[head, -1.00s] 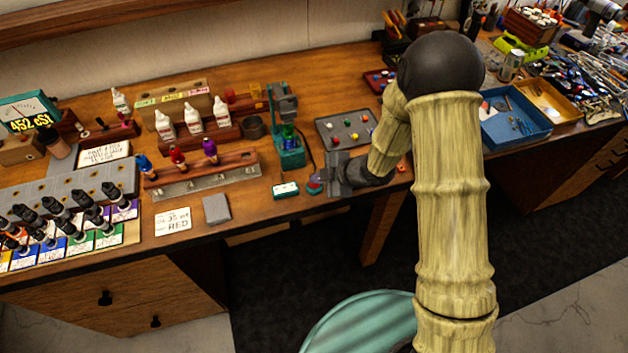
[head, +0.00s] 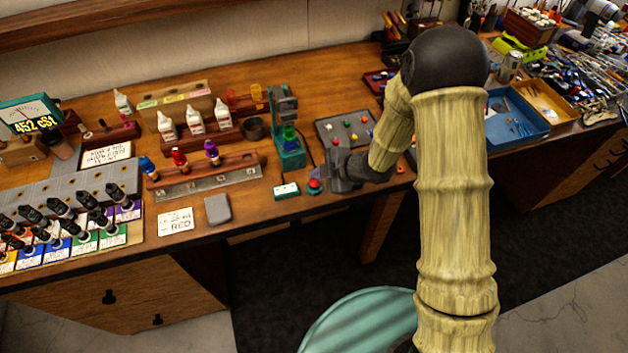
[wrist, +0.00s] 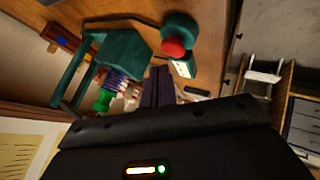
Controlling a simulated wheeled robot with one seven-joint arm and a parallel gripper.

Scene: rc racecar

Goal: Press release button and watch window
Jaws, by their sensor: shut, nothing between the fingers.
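The red release button (head: 314,184) sits on a round dark teal base near the table's front edge. It also shows in the wrist view (wrist: 173,48), above the fingertips. My gripper (head: 328,172) is just to the right of the button in the head view. In the wrist view its dark fingers (wrist: 158,86) are together, with nothing between them; contact with the button is not visible. A small teal box with a white face (head: 286,190) lies left of the button; it may be the window, and its markings are too small to read.
A teal stand (head: 290,150) with a green part rises behind the button. A dark tray with coloured pieces (head: 345,128) lies behind my gripper.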

